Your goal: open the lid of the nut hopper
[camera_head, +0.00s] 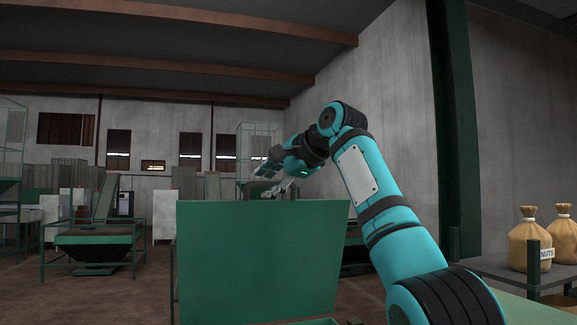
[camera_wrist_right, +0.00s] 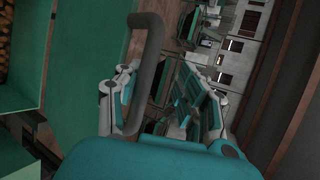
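The green lid (camera_head: 260,255) of the nut hopper stands raised as a broad flat panel in the head view. In the right wrist view, the lid (camera_wrist_right: 90,60) fills the left side, with a dark grey loop handle (camera_wrist_right: 153,45) on it. My right gripper (camera_head: 270,190) is just above and behind the lid's top edge in the head view. In the wrist view, its fingers (camera_wrist_right: 155,90) are spread, with the handle showing between them; whether they touch it I cannot tell. My left gripper is out of view.
Brown nuts (camera_wrist_right: 4,45) show at the wrist view's left edge. Tied nut sacks (camera_head: 530,245) stand on a shelf at the right, near a green post (camera_head: 455,130). Another green-framed machine (camera_head: 95,240) stands at the left, with open floor before it.

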